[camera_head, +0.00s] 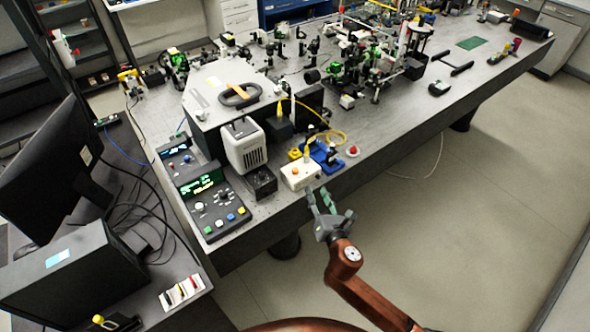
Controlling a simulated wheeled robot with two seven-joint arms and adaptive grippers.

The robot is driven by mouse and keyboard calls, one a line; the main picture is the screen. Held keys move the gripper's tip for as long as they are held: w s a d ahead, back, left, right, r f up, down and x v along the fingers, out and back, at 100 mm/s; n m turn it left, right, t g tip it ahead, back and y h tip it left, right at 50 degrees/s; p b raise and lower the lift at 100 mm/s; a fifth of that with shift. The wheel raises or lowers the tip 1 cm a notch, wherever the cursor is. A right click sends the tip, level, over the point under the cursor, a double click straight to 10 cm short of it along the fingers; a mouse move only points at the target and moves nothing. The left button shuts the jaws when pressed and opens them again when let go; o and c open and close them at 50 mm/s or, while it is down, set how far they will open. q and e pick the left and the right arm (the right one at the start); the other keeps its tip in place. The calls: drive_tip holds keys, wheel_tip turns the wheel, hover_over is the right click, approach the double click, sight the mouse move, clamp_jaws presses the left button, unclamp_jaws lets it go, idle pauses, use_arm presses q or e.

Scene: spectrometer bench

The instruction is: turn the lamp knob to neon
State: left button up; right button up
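A black control panel (210,203) with a lit green display, a pale round knob (200,206) and coloured buttons lies at the front left of the bench. A white vented housing (245,147) stands behind it. A small cream box (299,176) with small coloured parts on top sits at the bench's front edge. Which part is the lamp knob, and its setting, are too small to tell. My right gripper (329,199) is open and empty, its fingers apart, just in front of the cream box and beyond the bench edge. My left gripper is not in view.
A small black box (261,182) stands between the panel and the cream box. A blue mount (325,154) and a red button (352,150) are just behind the gripper. Monitor (60,165) and cables crowd the left. Floor at right is clear.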

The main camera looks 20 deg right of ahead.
sight(296, 172)
drive_tip(key=w+a+r+n, duration=0.1)
drive_tip(key=w+n, duration=0.1)
drive_tip(key=w, duration=0.1)
drive_tip(key=w+a+r+n+t+y, duration=0.1)
drive_tip(key=w+a, duration=0.1)
drive_tip(key=w, duration=0.1)
drive_tip(key=w+a+r+n+y+b, duration=0.1)
drive_tip(key=w+a+n, duration=0.1)
drive_tip(key=w, duration=0.1)
drive_tip(key=shift+w+r+n, duration=0.25)
drive_tip(key=shift+r+n, duration=0.05)
drive_tip(key=shift+c, duration=0.3)
clamp_jaws()
